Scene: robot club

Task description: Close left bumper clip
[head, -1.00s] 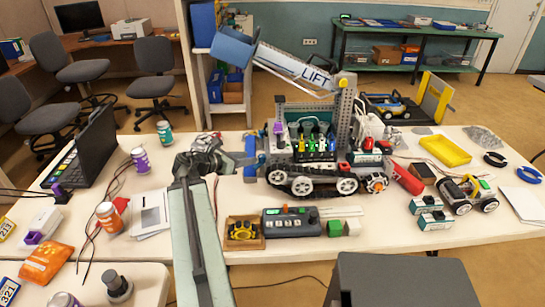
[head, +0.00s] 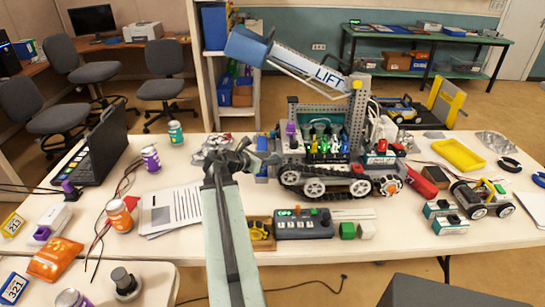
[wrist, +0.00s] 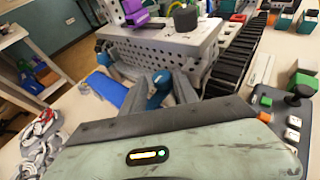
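The robot model with the LIFT arm (head: 330,178) stands on the table, with blue bumper parts (head: 262,143) at its left end. My gripper (head: 248,158) is right at that end and partly covers the bumper. In the wrist view a flat blue bumper piece (wrist: 105,88) lies left of the grey fingers. A small rounded blue piece (wrist: 161,79), perhaps the clip, shows between the fingers, in front of the perforated grey chassis (wrist: 165,48). I cannot tell whether the fingers touch it or grip it. The clip's state is not clear.
A control box (head: 304,226) with buttons and a small tray with a yellow part (head: 260,234) lie in front of the model, right of my arm. Crumpled silvery material (head: 214,148) lies behind my wrist. Printed sheets (head: 170,208) lie left of my arm.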

